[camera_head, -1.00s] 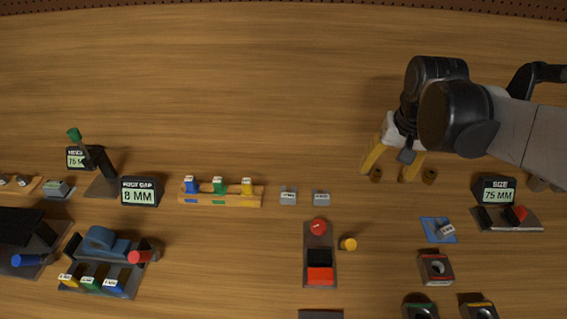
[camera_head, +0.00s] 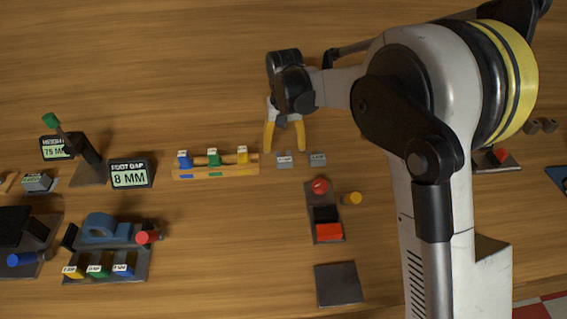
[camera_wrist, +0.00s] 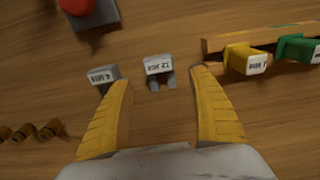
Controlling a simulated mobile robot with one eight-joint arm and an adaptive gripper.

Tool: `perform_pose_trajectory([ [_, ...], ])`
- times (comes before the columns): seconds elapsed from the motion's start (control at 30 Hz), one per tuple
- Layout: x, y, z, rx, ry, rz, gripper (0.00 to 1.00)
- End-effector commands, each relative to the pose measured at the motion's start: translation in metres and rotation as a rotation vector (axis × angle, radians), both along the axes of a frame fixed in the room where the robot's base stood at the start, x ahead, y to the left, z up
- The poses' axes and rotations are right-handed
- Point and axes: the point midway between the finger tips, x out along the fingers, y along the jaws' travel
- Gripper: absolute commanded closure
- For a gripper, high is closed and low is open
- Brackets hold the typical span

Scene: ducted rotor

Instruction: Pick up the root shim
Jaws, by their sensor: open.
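No part is marked plainly as the root shim. Blue (camera_head: 184,160), green (camera_head: 214,158) and yellow (camera_head: 242,155) labelled pieces stand on a wooden rail (camera_head: 215,171), left of my gripper. The yellow piece (camera_wrist: 240,58) and the green piece (camera_wrist: 297,48) also show at the right of the wrist view. My gripper (camera_head: 285,147) is open and empty, pointing down over the table. In the wrist view, a grey labelled block (camera_wrist: 159,67) shows between the fingertips and another grey block (camera_wrist: 103,75) shows by the left fingertip. No contact is visible.
A blue-topped fixture (camera_head: 104,228) stands front left. The back of the table is clear.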

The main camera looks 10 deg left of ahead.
Motion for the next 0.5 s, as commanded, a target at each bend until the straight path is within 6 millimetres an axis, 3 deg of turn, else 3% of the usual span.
perform_pose_trajectory([
  [0.4, -0.002, -0.001, -0.053, 0.000, 0.000, 0.000, 0.30],
  [0.5, -0.002, -0.001, -0.057, 0.000, -0.001, 0.000, 0.30],
])
